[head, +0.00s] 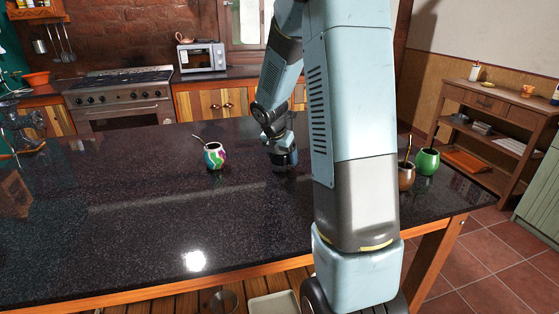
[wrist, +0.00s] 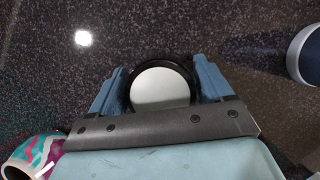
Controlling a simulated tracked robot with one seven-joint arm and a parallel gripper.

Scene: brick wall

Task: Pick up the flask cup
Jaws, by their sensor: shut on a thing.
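In the wrist view, my gripper (wrist: 161,78) is shut on a round thing with a black rim and a pale, shiny round face, which I take to be the flask cup (wrist: 160,90). The blue fingers stand on its left and right sides. In the head view, my gripper (head: 283,162) is low over the dark counter, right of the colourful cup. The flask cup cannot be made out clearly there, and I cannot tell whether it touches the counter.
A colourful cup with a metal straw (head: 215,156) stands left of my gripper on the speckled counter (head: 110,225). A brown cup (head: 406,176) and a green cup (head: 427,161) stand to the right. A dark blue round thing (wrist: 308,55) shows at the wrist view's right edge.

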